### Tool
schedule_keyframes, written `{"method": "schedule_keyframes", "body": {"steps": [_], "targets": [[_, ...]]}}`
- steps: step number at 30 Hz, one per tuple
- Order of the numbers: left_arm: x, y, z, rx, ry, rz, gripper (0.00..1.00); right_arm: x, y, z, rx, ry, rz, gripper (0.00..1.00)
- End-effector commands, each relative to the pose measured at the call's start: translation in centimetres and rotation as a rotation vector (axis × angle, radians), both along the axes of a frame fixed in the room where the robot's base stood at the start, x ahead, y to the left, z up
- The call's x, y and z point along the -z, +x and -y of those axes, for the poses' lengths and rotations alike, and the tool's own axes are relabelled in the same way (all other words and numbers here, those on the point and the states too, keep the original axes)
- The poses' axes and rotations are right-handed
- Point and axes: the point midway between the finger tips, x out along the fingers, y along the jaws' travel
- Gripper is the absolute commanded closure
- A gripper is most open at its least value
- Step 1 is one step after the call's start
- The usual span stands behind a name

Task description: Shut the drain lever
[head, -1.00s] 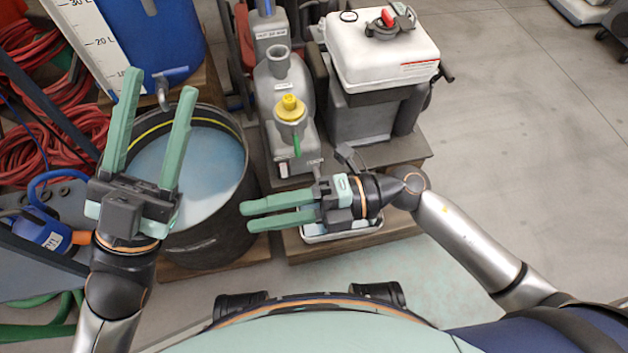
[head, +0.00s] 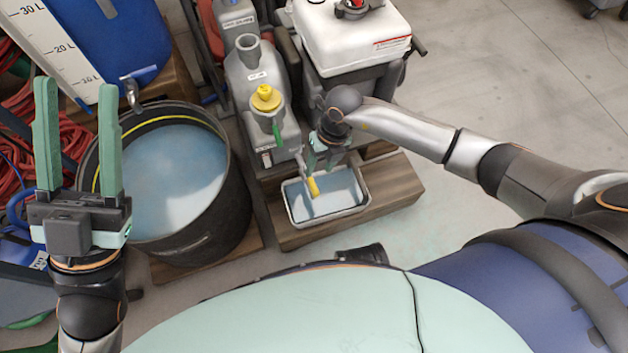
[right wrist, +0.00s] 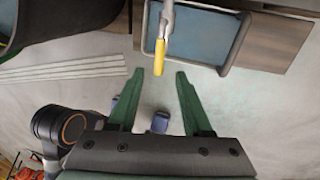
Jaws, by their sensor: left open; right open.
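A lever with a yellow grip (head: 312,187) hangs over a small tray of liquid (head: 289,202) below the grey pump units. In the right wrist view the yellow grip (right wrist: 159,57) points toward my right gripper (right wrist: 160,74), in line with the gap between its fingertips. The right gripper is open and empty there; whether the grip's end is between the tips in depth I cannot tell. In the head view my right gripper (head: 324,160) is mostly hidden by its own wrist. My left gripper (head: 77,90) is open and empty, left of the black tub.
A black tub (head: 225,200) of bluish liquid stands left of the tray. A grey unit with a yellow cap (head: 265,97) and green lever (head: 278,135) and a white tank (head: 345,40) stand behind. Floor at the right is clear.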

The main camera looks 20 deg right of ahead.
Motion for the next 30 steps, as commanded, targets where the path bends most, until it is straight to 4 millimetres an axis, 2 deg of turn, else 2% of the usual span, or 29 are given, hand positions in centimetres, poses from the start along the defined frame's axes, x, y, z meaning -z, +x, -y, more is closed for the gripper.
{"method": "schedule_keyframes", "body": {"steps": [1,3,9,14,22,23,30], "targets": [[1.2,0.0,0.1,0.004,0.002,-0.005,0.51,1.7,-0.1,-0.3,0.0,0.001,-0.004,0.51],[1.9,0.0,0.3,0.009,0.007,-0.009,0.51,3.0,-0.1,-0.6,0.001,0.002,-0.002,0.51],[3.3,0.0,0.6,0.007,0.034,-0.006,0.51,5.6,-0.1,-1.1,0.0,0.002,0.0,0.51],[3.7,0.0,0.7,0.006,0.039,-0.008,0.51,6.4,-0.1,-1.3,0.0,0.002,0.0,0.51],[3.7,0.1,0.7,0.005,0.039,-0.008,0.51,6.5,-0.1,-1.4,-0.001,0.002,0.0,0.51],[3.6,0.1,0.7,0.004,0.037,-0.009,0.51,6.5,-0.1,-1.4,-0.001,0.002,0.0,0.52],[3.5,0.1,0.7,0.001,0.029,-0.008,0.51,6.5,-0.1,-1.3,-0.001,0.002,0.0,0.79]]}}
